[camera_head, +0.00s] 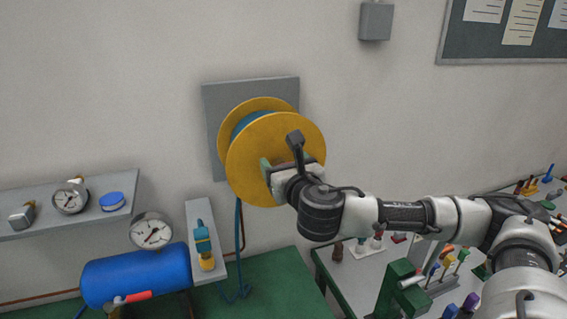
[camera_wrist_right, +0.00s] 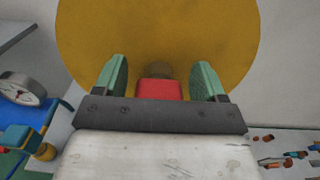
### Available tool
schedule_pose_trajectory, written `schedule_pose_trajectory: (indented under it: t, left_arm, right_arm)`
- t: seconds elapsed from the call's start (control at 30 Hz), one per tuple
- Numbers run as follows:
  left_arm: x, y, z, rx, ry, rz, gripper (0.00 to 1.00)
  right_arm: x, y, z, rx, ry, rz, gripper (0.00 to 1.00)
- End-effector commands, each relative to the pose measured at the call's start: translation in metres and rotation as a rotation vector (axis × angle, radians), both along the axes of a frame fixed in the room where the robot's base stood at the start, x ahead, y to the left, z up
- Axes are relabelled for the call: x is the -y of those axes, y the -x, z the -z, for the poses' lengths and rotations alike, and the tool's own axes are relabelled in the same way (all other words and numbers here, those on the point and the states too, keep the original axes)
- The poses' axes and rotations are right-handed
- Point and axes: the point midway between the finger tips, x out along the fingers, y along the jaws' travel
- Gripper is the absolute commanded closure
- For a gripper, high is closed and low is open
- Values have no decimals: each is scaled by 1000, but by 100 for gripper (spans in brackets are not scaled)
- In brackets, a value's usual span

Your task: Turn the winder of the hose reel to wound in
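The hose reel (camera_head: 255,150) is a yellow drum with a blue hose inside, fixed to a grey wall plate (camera_head: 214,110). My right gripper (camera_head: 283,166) is in front of the reel's yellow disc and hides its middle. In the right wrist view the two green fingers of the gripper (camera_wrist_right: 161,78) stand apart, one on each side of the winder's red handle (camera_wrist_right: 159,90). A gap shows between the handle and each finger. The disc (camera_wrist_right: 160,30) fills the view behind them. My left gripper is not in view.
A narrow grey ledge (camera_head: 200,213) with a valve is below the reel. A bench with several small tools lies under my right arm.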

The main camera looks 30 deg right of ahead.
Motion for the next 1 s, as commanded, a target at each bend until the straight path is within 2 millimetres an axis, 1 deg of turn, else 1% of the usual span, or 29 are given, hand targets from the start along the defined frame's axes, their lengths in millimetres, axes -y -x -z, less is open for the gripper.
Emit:
schedule_pose_trajectory:
  t: [0.03,0.17,0.2,0.3,0.43,0.67,0.87,1.0]
  left_arm:
    - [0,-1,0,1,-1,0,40]
    - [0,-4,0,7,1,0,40]
    - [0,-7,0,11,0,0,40]
    - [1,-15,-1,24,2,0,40]
    - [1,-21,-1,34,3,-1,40]
    - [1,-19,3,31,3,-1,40]
    - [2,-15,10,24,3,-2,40]
    - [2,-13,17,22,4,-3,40]
  right_arm:
    - [0,0,0,0,0,0,37]
    - [0,0,0,0,0,0,57]
    - [0,0,0,0,0,0,63]
    - [0,0,0,0,0,0,77]
    - [0,0,0,0,-4,0,77]
    - [1,0,2,15,-62,0,77]
    - [3,0,4,42,-188,0,77]
    - [6,1,4,73,-311,0,77]
